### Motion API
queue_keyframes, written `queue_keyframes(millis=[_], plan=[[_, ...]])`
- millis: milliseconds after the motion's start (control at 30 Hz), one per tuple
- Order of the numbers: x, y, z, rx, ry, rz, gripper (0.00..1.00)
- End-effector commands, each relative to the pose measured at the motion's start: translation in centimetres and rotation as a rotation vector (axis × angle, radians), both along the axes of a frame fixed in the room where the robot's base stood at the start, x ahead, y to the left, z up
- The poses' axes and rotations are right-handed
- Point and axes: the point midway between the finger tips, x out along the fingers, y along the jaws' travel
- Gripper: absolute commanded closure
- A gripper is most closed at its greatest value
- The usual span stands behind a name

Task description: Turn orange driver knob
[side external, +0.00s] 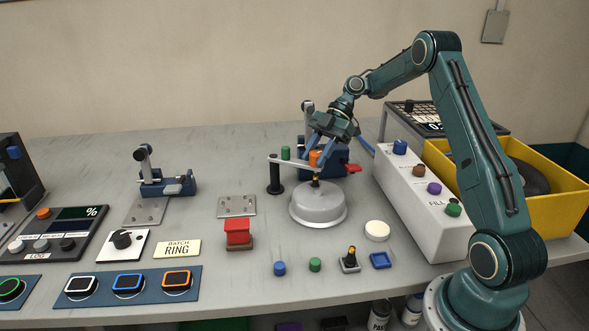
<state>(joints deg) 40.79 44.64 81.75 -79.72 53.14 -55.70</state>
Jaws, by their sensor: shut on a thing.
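The orange driver knob (315,159) sits at the right end of a light flat arm (290,160), above a round grey dome (318,204). A dark stem with a brass-coloured part (315,180) shows between the knob and the dome. My gripper (318,148) reaches down from the upper right, its blue fingers shut around the orange knob. The fingers hide part of the knob, so its turn angle cannot be told.
A green knob (285,153) and black post (274,180) stand just left. A blue clamp (329,155) with a red tab is close behind. A white box (420,200) with coloured knobs stands right. Small parts, including a blue knob (279,268), lie in front.

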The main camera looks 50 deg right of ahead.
Motion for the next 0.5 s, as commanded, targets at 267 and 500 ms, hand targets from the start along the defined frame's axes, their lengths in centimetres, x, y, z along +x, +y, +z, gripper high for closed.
queue_keyframes(millis=[267,500], plan=[[0.00,0.01,0.06,0.000,0.000,0.006,0.89],[0.00,0.01,0.06,0.001,-0.001,0.005,0.45]])
